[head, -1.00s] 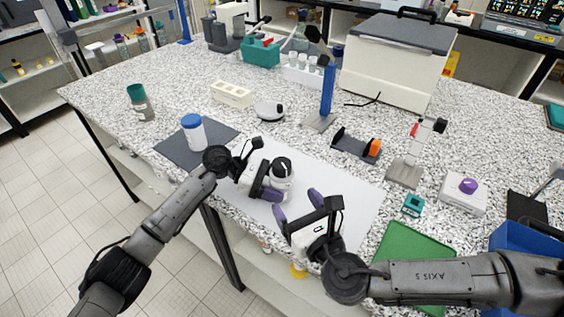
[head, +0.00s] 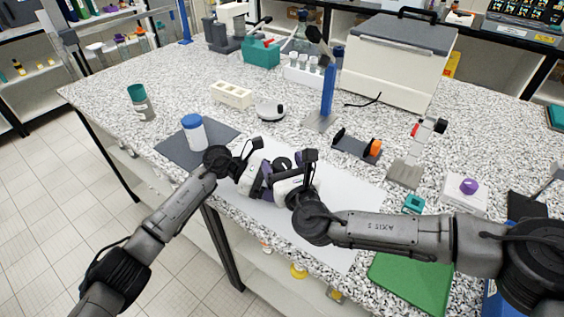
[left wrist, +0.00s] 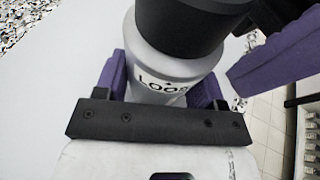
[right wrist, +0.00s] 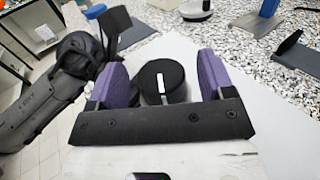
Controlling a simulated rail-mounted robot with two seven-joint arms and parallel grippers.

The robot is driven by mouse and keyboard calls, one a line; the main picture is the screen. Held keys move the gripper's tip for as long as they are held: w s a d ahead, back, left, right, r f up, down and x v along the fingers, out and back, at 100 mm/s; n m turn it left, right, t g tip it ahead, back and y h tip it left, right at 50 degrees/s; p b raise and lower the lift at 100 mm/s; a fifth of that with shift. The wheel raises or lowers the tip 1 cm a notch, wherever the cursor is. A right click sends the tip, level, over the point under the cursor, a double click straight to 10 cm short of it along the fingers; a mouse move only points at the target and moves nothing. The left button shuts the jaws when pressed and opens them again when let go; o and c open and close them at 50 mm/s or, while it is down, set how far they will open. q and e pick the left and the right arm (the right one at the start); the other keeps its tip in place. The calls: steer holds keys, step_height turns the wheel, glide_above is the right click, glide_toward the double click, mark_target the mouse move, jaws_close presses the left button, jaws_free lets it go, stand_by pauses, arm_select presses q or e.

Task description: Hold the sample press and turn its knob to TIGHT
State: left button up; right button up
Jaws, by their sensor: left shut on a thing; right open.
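The sample press is a light grey upright cylinder (left wrist: 150,62) with a black knob (left wrist: 180,25) on top. Lettering beginning "LOO" and a small mark show on its body in the left wrist view. My left gripper (left wrist: 160,88) is shut on the body, below the knob. My right gripper (right wrist: 162,78) is open, with its purple fingers on either side of the knob, which shows a white line on its top (right wrist: 162,82). Gaps show beside the knob in the right wrist view. In the head view the grippers largely hide the press (head: 283,163).
The press stands on a white sheet (head: 345,200). A blue-capped jar (head: 194,133) stands on a dark mat to the left. A phone-like stand (head: 327,95), an orange-wheeled holder (head: 357,146) and a green mat (head: 412,283) are nearby.

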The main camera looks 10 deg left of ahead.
steer(key=shift+w+a, duration=0.25)
steer(key=shift+w, duration=0.1)
steer(key=c, duration=0.9)
steer(key=shift+y, duration=0.3)
